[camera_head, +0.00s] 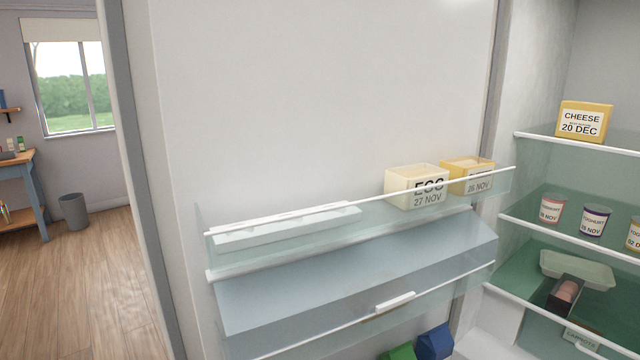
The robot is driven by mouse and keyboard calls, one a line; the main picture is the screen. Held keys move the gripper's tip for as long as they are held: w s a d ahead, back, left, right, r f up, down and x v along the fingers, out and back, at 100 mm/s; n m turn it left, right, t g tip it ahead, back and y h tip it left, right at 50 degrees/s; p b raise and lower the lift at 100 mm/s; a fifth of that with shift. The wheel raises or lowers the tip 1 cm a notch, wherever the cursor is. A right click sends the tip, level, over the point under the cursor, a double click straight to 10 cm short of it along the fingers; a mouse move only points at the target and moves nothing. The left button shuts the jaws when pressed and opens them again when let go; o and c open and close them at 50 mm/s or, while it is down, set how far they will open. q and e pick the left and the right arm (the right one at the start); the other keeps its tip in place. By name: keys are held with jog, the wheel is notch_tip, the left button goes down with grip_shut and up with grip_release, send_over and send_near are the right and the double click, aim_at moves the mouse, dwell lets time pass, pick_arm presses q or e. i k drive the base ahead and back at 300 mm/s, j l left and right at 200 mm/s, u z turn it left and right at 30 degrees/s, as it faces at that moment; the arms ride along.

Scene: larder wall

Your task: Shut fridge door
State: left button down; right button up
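The fridge door (320,95) stands open, its white inner face filling the middle of the head view. Its outer edge runs down the left, and its hinge side is at the right beside the fridge interior (606,60). The door's upper rack (225,269) holds a white tray (290,224), an egg box (402,190) and a second yellow box (480,163). A lower rack (330,336) shows below it. Neither of my grippers is in view.
Inside the fridge, a cheese box (583,122) and several yoghurt pots (594,221) stand on glass shelves. Blue and green cartons (435,343) show low by the door. Open wooden floor (90,285), a bin (74,212) and a desk (18,165) lie left of the door.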

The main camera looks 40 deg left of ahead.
aim_at(257, 140)
jog(key=k+j+z, duration=0.15)
jog(key=j, duration=0.25)
jog(key=k+j+z, duration=0.2)
jog(key=j, duration=0.2)
jog(key=k+j+z, duration=0.15)
jog(key=j, duration=0.2)
jog(key=k+j+z, duration=0.15)
jog(key=j+z, duration=0.15)
jog(key=j, duration=0.55)
jog(key=j+z, duration=0.15)
jog(key=j, duration=0.5)
jog(key=k+j+z, duration=0.15)
jog(key=j, duration=0.5)
jog(key=j+z, duration=0.15)
jog(key=j, duration=0.55)
jog(key=k, duration=0.05)
